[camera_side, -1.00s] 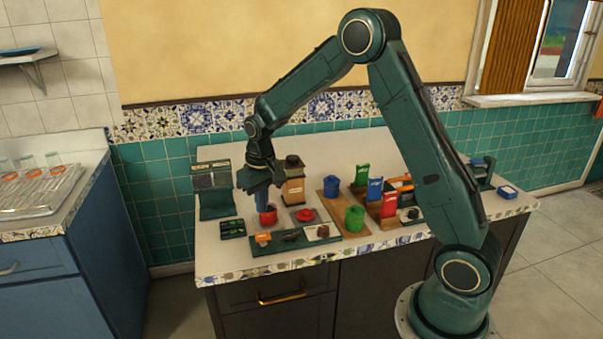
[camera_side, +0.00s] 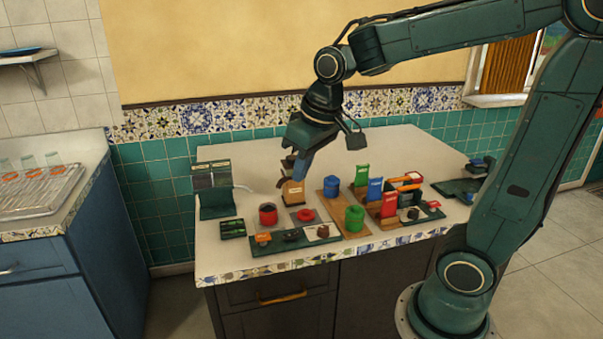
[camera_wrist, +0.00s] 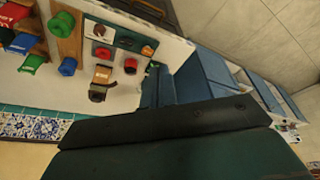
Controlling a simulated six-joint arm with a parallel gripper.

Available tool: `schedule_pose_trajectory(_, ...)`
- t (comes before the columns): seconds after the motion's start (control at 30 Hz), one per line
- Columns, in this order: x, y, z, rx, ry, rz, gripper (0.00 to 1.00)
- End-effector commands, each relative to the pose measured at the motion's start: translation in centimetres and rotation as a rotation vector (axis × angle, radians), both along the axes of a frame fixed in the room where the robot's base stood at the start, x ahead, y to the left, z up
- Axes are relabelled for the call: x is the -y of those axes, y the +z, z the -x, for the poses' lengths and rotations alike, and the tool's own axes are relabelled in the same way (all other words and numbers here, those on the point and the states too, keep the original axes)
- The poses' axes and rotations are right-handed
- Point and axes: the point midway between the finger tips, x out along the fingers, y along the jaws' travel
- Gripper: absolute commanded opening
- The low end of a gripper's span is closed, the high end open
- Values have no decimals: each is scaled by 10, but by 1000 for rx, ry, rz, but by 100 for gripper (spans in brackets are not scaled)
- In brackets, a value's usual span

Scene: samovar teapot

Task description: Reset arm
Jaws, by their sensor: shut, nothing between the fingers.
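My gripper (camera_side: 300,168) is shut and empty, raised above the back of the worktop. It overlaps the upper part of a tan box with a dark top (camera_side: 292,194) in the side view, and I cannot tell whether they touch. In the wrist view that box (camera_wrist: 102,76) is apart from the dark green gripper part filling the bottom. A red pot (camera_side: 268,215) stands at the left front, with a flat red piece (camera_side: 306,215) to its right. Both show in the wrist view, the pot (camera_wrist: 130,67) and the flat piece (camera_wrist: 103,53).
A blue canister (camera_side: 331,188) and a green canister (camera_side: 354,219) stand on a wooden board. Green, blue and red packets (camera_side: 389,206) stand right of them. A dark green stand (camera_side: 214,195) is at the left. The worktop's back strip (camera_side: 250,165) is clear.

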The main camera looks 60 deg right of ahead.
Motion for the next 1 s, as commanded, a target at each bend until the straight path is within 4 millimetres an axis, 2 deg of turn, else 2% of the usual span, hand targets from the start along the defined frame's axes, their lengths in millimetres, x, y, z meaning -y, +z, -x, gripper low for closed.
schedule_pose_trajectory(0.3,-14,18,60,85,44,8,0)
schedule_pose_trajectory(0.6,-23,17,109,154,80,11,0)
schedule_pose_trajectory(0.8,-25,14,126,179,94,13,0)
schedule_pose_trajectory(1.0,-26,13,129,183,97,13,0)
